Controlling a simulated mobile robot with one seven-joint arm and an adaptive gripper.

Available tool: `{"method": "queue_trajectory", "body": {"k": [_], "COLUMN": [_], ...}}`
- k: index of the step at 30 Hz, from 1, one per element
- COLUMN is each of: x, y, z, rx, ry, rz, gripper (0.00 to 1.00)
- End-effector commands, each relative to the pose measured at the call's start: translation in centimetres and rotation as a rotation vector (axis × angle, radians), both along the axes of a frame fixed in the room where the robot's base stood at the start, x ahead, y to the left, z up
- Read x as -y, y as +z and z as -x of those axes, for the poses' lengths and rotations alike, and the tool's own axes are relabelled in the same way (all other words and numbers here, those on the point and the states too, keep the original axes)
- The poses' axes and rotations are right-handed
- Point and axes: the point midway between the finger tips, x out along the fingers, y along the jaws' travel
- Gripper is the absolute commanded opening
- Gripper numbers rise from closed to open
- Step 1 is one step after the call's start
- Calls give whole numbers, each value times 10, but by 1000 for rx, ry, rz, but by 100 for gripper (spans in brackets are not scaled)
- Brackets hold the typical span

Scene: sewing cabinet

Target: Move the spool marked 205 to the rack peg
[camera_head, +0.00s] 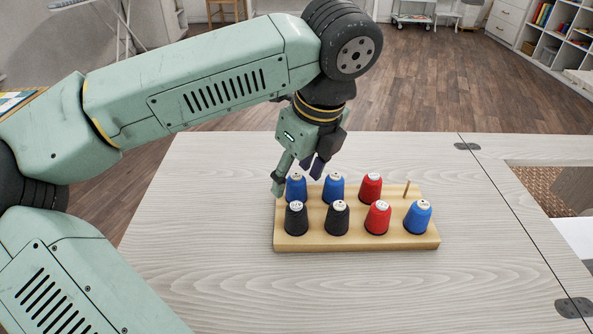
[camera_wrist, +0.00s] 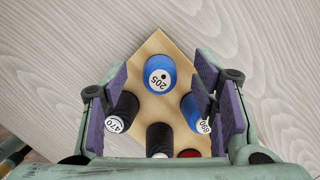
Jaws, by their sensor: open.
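The blue spool marked 205 (camera_wrist: 160,74) stands on the corner of the wooden rack, between the lines of my gripper's two fingers in the wrist view. In the head view it is the back-left blue spool (camera_head: 296,188). My gripper (camera_head: 299,177) is open above it, with fingers to either side and no visible contact. Its purple pads also show in the wrist view (camera_wrist: 168,92). The rack (camera_head: 350,244) has one bare peg (camera_head: 407,189) at its back right.
Black spool 470 (camera_wrist: 117,122) and another blue spool (camera_wrist: 193,112) stand close beside spool 205. More black, red and blue spools fill the other places. The pale tabletop (camera_head: 210,255) is clear around the rack.

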Motion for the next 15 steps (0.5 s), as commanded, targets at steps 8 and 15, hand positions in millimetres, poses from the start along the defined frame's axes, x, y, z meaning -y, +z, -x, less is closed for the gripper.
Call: {"method": "queue_trajectory", "body": {"k": [8, 15], "x": [0, 7], "y": [2, 37], "z": [0, 6], "rx": [1, 5], "ry": [0, 2], "rz": [-1, -2], "gripper": [54, 54]}}
